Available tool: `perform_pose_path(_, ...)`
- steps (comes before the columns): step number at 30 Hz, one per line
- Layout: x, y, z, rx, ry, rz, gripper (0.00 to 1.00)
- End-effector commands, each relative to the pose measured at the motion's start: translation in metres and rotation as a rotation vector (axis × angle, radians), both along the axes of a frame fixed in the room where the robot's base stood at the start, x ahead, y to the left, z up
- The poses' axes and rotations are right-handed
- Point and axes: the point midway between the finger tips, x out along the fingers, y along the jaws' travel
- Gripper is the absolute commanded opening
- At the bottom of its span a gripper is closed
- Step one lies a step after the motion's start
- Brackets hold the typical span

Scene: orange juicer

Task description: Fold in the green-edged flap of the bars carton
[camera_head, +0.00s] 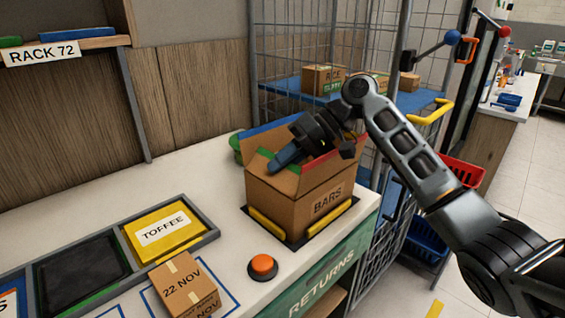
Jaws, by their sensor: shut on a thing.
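The bars carton (298,211) stands open-topped on the counter, its BARS label facing front right. The green-edged flap (284,179) is on its near left side, raised and leaning outward, with its green edge partly covered. A blue-edged flap stands up at the back, and a red-edged one is on the right. My gripper (301,145) is over the carton's opening, shut on a blue bar-like thing (286,157) that slants down to the left, close to the green edge. I cannot tell whether it touches the flap. The carton's inside is mostly hidden.
Yellow corner guards (267,221) border the carton's base. An orange button (263,265), a small box (185,284) and a yellow TOFFEE bin (163,230) are in front and to the left. A wire cage (300,40) stands behind.

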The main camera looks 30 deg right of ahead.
Motion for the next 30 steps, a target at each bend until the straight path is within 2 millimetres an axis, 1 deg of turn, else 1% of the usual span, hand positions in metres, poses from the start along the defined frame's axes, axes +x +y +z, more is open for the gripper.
perform_pose_path(2,0.0002,-0.0004,0.0001,0.004,0.002,-0.001,0.00)
perform_pose_path(10,0.0013,-0.0035,-0.0039,0.112,0.038,0.000,0.00)
perform_pose_path(19,0.0013,-0.0042,-0.0050,0.120,0.039,0.000,0.00)
perform_pose_path(20,0.0013,-0.0042,-0.0050,0.119,0.039,0.000,0.09)
perform_pose_path(26,0.0013,-0.0040,-0.0050,0.119,0.039,0.000,0.28)
perform_pose_path(30,0.0013,-0.0040,-0.0050,0.119,0.039,0.000,0.29)
